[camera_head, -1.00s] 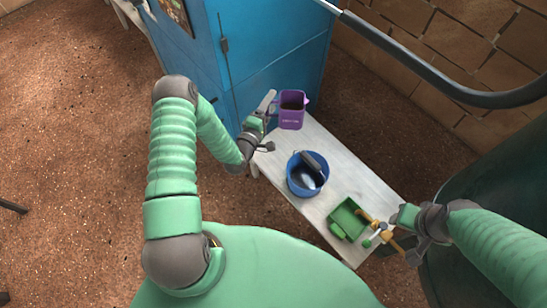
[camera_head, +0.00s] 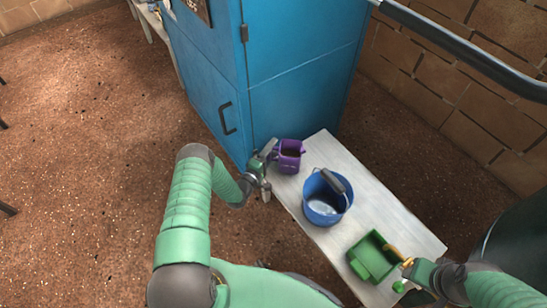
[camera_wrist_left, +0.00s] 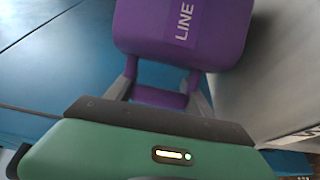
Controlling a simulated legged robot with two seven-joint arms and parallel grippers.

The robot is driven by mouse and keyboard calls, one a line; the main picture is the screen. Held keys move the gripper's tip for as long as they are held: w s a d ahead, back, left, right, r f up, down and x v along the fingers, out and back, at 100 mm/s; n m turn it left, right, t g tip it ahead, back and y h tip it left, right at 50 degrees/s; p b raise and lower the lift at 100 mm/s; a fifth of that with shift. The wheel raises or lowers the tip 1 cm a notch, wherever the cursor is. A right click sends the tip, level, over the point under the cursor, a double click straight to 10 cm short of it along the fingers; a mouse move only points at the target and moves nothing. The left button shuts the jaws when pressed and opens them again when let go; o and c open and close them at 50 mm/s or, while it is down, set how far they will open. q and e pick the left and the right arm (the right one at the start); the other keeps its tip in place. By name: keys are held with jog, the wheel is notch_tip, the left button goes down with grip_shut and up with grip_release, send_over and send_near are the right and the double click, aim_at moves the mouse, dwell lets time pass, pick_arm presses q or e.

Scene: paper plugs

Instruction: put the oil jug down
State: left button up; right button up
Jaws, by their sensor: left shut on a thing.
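The oil jug is purple (camera_head: 289,156) and stands over the far left end of the white table (camera_head: 385,208) in the head view. I cannot tell whether its base touches the tabletop. My left gripper (camera_head: 268,160) is at its left side, shut on its handle. In the left wrist view the jug (camera_wrist_left: 183,30) fills the top, with part of its lettering showing, and the fingers (camera_wrist_left: 160,92) are around its handle. My right gripper (camera_head: 408,268) is at the near right end of the table by a green bin; its fingers are too small to read.
A blue bucket (camera_head: 325,204) with a dark-gripped handle stands mid-table. The green bin (camera_head: 374,258) sits near the table's front right. A tall blue cabinet (camera_head: 290,70) rises behind the jug. A dark rail (camera_head: 470,52) crosses the upper right.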

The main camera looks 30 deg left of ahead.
pick_arm(q)
notch_tip(320, 180, down, 2)
jog(key=shift+f, duration=0.1)
jog(key=shift+r, duration=0.2)
pick_arm(e)
jog(key=shift+f, duration=0.5)
jog(key=shift+f, duration=0.1)
pick_arm(q)
jog(key=o, duration=1.4)
jog(key=shift+o, duration=0.2)
